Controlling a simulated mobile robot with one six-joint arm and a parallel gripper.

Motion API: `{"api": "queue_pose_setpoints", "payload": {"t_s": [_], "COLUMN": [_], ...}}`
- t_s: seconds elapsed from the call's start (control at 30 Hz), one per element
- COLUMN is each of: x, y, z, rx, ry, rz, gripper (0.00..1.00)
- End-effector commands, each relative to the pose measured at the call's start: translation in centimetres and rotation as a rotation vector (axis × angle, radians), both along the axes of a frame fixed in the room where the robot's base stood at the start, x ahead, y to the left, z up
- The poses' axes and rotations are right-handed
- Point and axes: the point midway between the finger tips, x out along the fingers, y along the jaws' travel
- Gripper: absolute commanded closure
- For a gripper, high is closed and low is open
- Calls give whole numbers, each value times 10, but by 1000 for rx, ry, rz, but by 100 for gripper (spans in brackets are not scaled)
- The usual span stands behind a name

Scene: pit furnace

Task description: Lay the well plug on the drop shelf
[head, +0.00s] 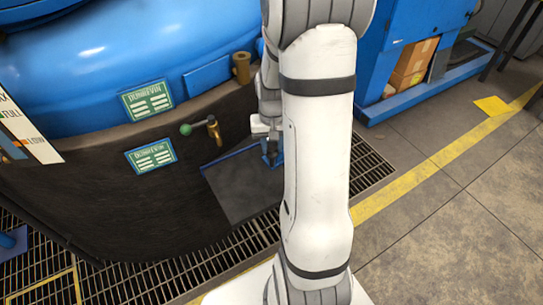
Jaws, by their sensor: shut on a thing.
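The drop shelf (238,190) is a dark flat plate with a blue rim, low against the dark furnace wall. My gripper (271,155) points down over the right part of the shelf, partly hidden behind my white arm. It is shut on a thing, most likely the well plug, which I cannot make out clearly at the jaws. I cannot tell whether that thing touches the shelf. The left and middle of the shelf are bare.
A green-knobbed handle (186,130) and a brass valve (213,128) stick out left of my gripper. Floor grating (165,275) lies below. A blue cabinet with cardboard boxes (412,65) stands at right.

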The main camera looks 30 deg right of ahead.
Motion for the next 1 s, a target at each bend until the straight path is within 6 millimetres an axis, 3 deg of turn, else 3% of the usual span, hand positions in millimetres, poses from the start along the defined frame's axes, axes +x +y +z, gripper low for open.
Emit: {"api": "queue_pose_setpoints", "payload": {"t_s": [0.37,0.73,0.77,1.0], "x": [0,1,1,1], "y": [2,2,2,2], "z": [-42,-46,-45,-45], "rx": [1,0,0,0], "ry": [2,-1,-1,0], "rz": [5,6,6,6], "gripper": [100,100,68,49]}}
